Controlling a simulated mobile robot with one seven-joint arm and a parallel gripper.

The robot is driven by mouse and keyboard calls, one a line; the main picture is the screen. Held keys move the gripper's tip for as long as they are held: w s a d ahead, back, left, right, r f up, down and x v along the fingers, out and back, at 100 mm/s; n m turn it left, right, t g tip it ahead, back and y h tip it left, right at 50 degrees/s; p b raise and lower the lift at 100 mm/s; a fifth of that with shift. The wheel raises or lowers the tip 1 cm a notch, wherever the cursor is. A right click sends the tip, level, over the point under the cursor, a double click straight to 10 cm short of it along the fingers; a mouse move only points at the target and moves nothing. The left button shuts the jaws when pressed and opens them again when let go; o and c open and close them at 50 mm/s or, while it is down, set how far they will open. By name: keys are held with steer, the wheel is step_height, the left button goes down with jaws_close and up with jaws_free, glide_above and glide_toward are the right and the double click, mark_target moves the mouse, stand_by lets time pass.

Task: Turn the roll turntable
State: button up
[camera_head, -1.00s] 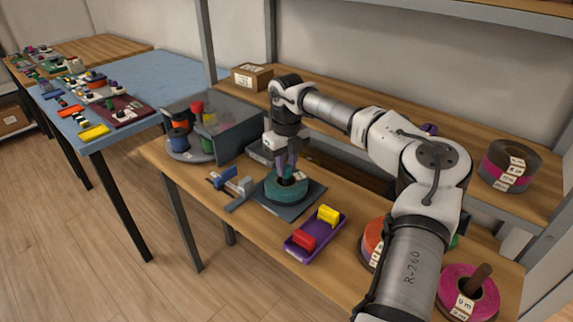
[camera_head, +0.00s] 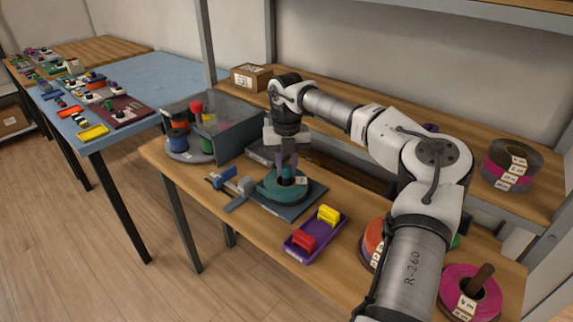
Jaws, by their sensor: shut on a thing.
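A teal roll (camera_head: 272,188) with a white label lies flat on a dark square base (camera_head: 313,201) in the middle of the near workbench. My gripper (camera_head: 287,175) points straight down over the roll, its fingers shut at the roll's middle. The exact contact is too small to make out, and the fingers hide part of the roll's centre. A round grey turntable (camera_head: 190,157) holding several coloured spools stands to the left, partly under a grey, clear-sided cover (camera_head: 238,135).
A blue and grey clamp-like tool (camera_head: 239,190) lies left of the base. A purple tray (camera_head: 322,243) with red and yellow pieces lies in front. Orange (camera_head: 372,234) and magenta (camera_head: 467,285) rolls stand right. A cardboard box (camera_head: 251,77) sits on the back shelf.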

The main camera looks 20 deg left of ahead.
steer(key=shift+m, duration=1.4)
steer(key=shift+m+b, duration=0.3)
steer(key=shift+m, duration=0.3)
steer(key=o, duration=1)
step_height(320, 180, up, 14)
steer(key=shift+f+b, duration=0.1)
steer(key=shift+b, duration=0.45)
